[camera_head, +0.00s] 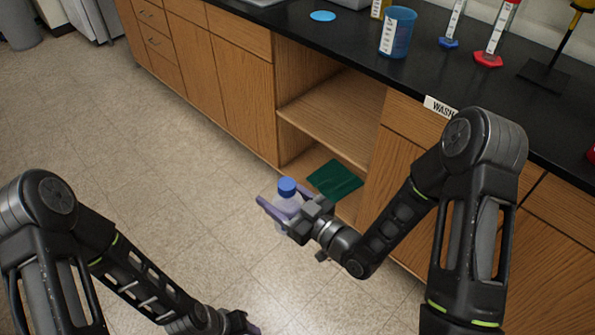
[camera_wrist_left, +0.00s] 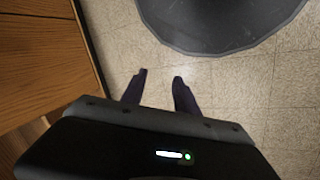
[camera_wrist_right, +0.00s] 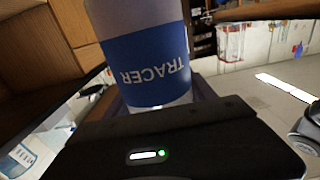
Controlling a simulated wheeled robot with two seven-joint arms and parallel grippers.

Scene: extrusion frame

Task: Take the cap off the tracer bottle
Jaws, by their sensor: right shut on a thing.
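The tracer bottle (camera_head: 287,203) is a pale translucent bottle with a blue cap (camera_head: 287,186) on its top. It is upright in my right gripper (camera_head: 283,207), which is shut on its body above the floor in front of the open cabinet. In the right wrist view the bottle (camera_wrist_right: 145,60) shows a blue label reading TRACER; its cap is out of that frame. My left gripper (camera_wrist_left: 157,88) is open and empty, with floor between its fingers. In the head view it is low at the bottom edge, partly cut off.
The black counter (camera_head: 345,45) holds a blue beaker (camera_head: 397,33), a light blue disc (camera_head: 322,16), cylinders with blue (camera_head: 449,42) and red (camera_head: 488,59) bases, and a stand (camera_head: 545,75). A green mat (camera_head: 335,180) lies in the open cabinet's bottom.

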